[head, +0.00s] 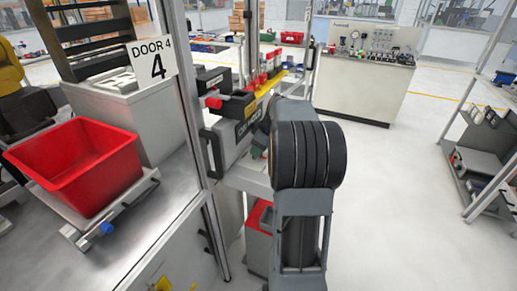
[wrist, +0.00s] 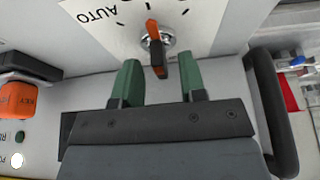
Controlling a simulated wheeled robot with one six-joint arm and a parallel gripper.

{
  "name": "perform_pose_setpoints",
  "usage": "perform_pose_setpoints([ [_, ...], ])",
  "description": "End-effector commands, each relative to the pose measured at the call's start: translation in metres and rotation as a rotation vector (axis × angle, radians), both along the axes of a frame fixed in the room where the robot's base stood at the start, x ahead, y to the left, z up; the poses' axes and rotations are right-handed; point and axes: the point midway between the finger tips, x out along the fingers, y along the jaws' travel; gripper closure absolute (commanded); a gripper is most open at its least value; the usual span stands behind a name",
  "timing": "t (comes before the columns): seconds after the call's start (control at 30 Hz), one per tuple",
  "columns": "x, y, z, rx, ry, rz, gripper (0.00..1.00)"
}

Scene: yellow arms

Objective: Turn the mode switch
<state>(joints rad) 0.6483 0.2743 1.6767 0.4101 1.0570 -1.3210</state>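The mode switch (wrist: 155,42) shows at the top middle of the wrist view. It is a knob with an orange and black handle on a silver round base, set in a white dial plate (wrist: 205,22) with tick marks and the word AUTO. The handle's orange end points near a tick mark at the top. My gripper (wrist: 160,80) is open, with green fingers apart just below the knob and nothing between them. In the head view my arm hides most of the gripper and the switch cannot be made out.
An orange key part (wrist: 17,100) and a small green button (wrist: 19,135) sit at the left of the wrist view. A black handle (wrist: 271,110) stands close on the right. In the head view, a door frame (head: 190,120) and red bin (head: 75,165) are left of my arm.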

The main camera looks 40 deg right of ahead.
Motion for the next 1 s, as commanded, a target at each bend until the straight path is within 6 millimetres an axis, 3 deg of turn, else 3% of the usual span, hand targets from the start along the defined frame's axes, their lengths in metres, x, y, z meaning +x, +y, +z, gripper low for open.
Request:
perform_pose_setpoints([
  [0.4,0.0018,0.0013,-0.0059,0.001,0.001,-0.001,0.62],
  [0.8,0.0018,0.0012,-0.0056,0.001,0.001,-0.001,0.99],
  [1.0,0.0018,0.0013,-0.0056,0.001,0.000,-0.002,1.00],
])
